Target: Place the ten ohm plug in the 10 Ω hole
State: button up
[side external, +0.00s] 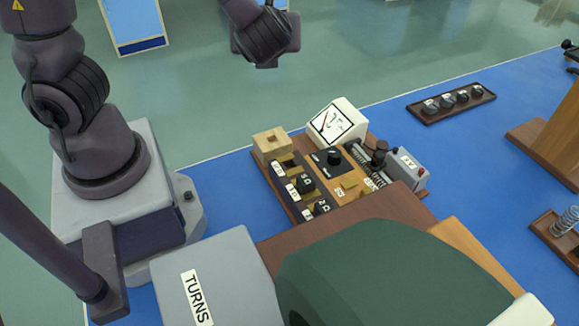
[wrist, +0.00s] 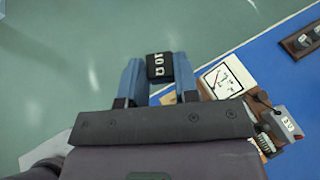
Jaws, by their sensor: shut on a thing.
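My gripper (wrist: 160,72) is shut on the ten ohm plug (wrist: 159,66), a black block marked "10 Ω" in white, held between the blue fingers in the wrist view. In the side external view my wrist shows at the top, high above and behind the bench; the fingers and plug cannot be made out there. The resistance box (side external: 288,182) is a dark strip with brass blocks, small white labels and black plugs standing in its front part. Its rear part, nearest the wooden block, shows no black plug. The 10 Ω hole itself is too small to tell.
A pale wooden block (side external: 271,143) stands behind the strip. A dark green shape (side external: 390,275) and a "TURNS" box (side external: 215,270) fill the foreground. A tray (side external: 451,103) lies right.

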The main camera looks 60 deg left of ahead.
jog(key=s+a+f+n+g+h, duration=0.1)
jog(key=s+a+n+g, duration=0.2)
jog(key=s+n+g, duration=0.4)
jog(key=s+a+f+n+g+h, duration=0.1)
jog(key=s+a+n+g, duration=0.2)
jog(key=s+n+g, duration=0.45)
jog(key=s+d+n+g+h, duration=0.4)
jog(key=s+d+n+h, duration=0.15)
jog(key=n+h, duration=0.75)
jog(key=w+d+r+n+t+h, duration=0.45)
jog(key=w+n+t+h, duration=0.25)
jog(key=n+t+h, duration=0.55)
jog(key=y, duration=0.2)
send_over(286, 158)
jog(key=shift+n+t, duration=0.3)
jog(key=shift+n, duration=0.1)
jog(key=f, duration=2)
jog(key=shift+s, duration=0.4)
jog(key=shift+w+f, duration=0.15)
jog(key=shift+f, duration=0.15)
jog(key=shift+w+f, duration=0.2)
jog(key=shift+f, duration=1.5)
